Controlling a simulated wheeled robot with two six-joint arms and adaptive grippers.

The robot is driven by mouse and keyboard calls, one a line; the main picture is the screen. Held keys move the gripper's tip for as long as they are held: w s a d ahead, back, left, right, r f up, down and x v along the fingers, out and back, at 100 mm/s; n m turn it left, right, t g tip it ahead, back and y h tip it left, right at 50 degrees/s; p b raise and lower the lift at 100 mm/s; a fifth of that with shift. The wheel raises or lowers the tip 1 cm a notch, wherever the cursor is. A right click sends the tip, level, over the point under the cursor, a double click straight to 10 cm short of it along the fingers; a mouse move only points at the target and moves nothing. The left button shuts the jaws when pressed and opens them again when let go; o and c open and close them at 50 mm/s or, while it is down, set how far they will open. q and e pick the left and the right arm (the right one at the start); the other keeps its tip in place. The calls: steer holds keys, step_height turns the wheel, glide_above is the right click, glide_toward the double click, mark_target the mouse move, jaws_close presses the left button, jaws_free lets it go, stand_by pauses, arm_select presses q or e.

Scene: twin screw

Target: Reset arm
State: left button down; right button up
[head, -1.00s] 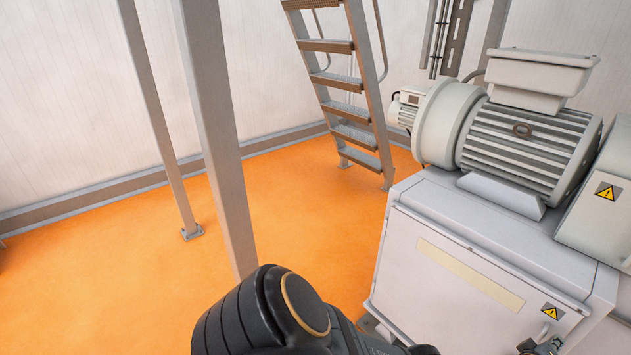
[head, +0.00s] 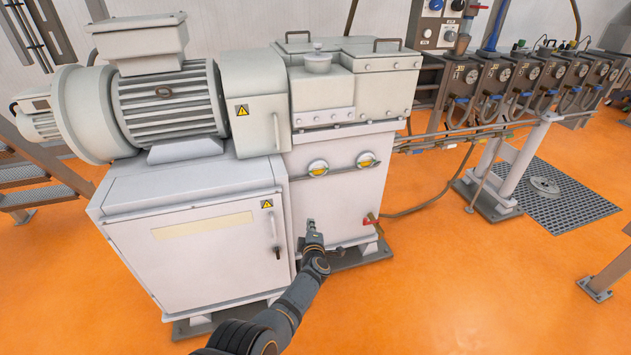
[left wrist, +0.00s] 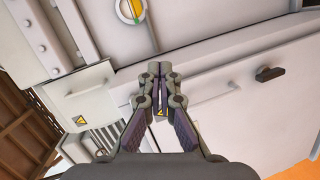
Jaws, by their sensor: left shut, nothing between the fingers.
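My left arm reaches up from the bottom of the head view. My left gripper (head: 311,226) is in front of the lower part of the white gearbox housing (head: 345,195). In the left wrist view the left gripper (left wrist: 157,68) is shut, with its fingertips together and nothing between them. White machine panels lie beyond the fingertips; I cannot tell whether there is any contact. My right gripper is not in either view.
A white cabinet (head: 190,245) with a motor (head: 165,95) on top stands left of the gripper. A red-handled valve (head: 371,219) sticks out to the right. Gauge panels (head: 530,75) stand at the back right.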

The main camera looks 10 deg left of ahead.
arm_select(q)
steer(key=s+a+f+m+g+h, duration=0.2)
steer(key=s+a+m+g+h, duration=0.15)
steer(key=s+m, duration=0.5)
steer(key=s+a+f+m+g+h, duration=0.15)
steer(key=s+a+m+g, duration=0.35)
steer(key=s, duration=0.7)
steer(key=s+a+r+m+g+y, duration=0.2)
steer(key=s+a+r, duration=0.2)
steer(key=s, duration=0.7)
steer(key=s+a+r+m+g+y, duration=0.1)
steer(key=s+a+r+m, duration=0.25)
steer(key=s, duration=0.65)
steer(key=s+a+f+n+g, duration=0.1)
steer(key=s+f, duration=0.1)
steer(key=f, duration=1.2)
steer(key=s+a+f+g, duration=0.1)
steer(key=a+f, duration=0.1)
steer(key=f, duration=1.2)
steer(key=s+f+p, duration=0.1)
steer(key=s+f, duration=1.2)
steer(key=s, duration=0.5)
steer(key=shift+a+f, duration=0.3)
steer(key=shift+f, duration=0.05)
steer(key=shift+g, duration=0.25)
